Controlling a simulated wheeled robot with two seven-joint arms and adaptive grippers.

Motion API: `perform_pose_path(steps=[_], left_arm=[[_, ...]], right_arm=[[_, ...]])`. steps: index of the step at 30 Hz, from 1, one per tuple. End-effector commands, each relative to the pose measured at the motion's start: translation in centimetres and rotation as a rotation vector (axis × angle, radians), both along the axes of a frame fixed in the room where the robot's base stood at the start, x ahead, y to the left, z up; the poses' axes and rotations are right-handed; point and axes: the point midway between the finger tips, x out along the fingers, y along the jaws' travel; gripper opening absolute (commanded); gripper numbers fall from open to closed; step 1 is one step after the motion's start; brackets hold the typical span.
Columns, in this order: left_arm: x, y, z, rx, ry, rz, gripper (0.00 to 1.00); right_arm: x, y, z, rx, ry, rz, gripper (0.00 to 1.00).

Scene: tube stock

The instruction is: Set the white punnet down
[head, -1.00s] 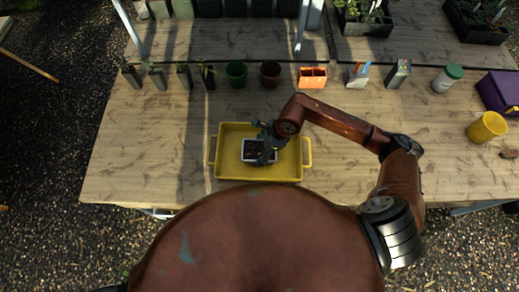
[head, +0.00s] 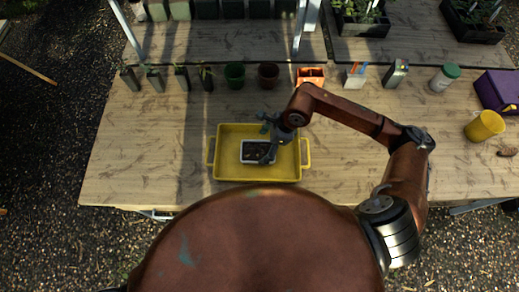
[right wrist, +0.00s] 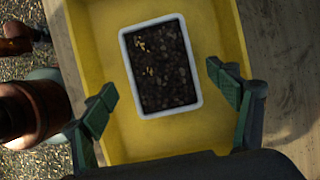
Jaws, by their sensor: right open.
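The white punnet (head: 243,158) is filled with dark soil and lies flat inside the yellow tray (head: 228,172). In the right wrist view the punnet (right wrist: 127,60) shows whole, with its soil and a few pale specks, and the tray (right wrist: 210,50) floor lies around it. My right gripper (head: 268,150) is above the punnet and partly covers it in the head view. In the right wrist view its fingers (right wrist: 164,98) are spread wide, one to each side, with nothing between them, apart from the punnet. My left gripper is not in view.
A yellow cup (head: 485,126) and purple box (head: 499,92) are at the right. Bench left of the tray is clear.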

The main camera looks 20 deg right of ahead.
Motion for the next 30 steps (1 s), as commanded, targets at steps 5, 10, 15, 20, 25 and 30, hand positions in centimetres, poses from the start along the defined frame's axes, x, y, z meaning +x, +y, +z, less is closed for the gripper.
perform_pose_path(steps=[5, 10, 15, 20, 25, 30], left_arm=[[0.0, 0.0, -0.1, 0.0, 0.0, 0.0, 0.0], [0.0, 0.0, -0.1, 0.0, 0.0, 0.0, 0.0], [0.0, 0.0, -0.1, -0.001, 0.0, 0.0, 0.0], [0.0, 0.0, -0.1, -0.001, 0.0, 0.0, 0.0], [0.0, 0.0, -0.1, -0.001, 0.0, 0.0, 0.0], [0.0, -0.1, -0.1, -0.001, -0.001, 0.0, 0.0]], right_arm=[[-0.4, -1.4, 3.4, -0.001, -0.003, -0.001, 0.81], [-0.6, -2.1, 5.2, -0.002, -0.001, -0.001, 0.81], [-0.8, -2.3, 5.8, 0.0, 0.0, 0.0, 0.81], [-0.8, -2.3, 5.8, 0.0, 0.0, 0.0, 0.81], [-0.7, -2.3, 5.8, 0.0, 0.0, 0.0, 0.81], [-0.7, -2.3, 5.8, 0.0, 0.001, 0.0, 0.81]])
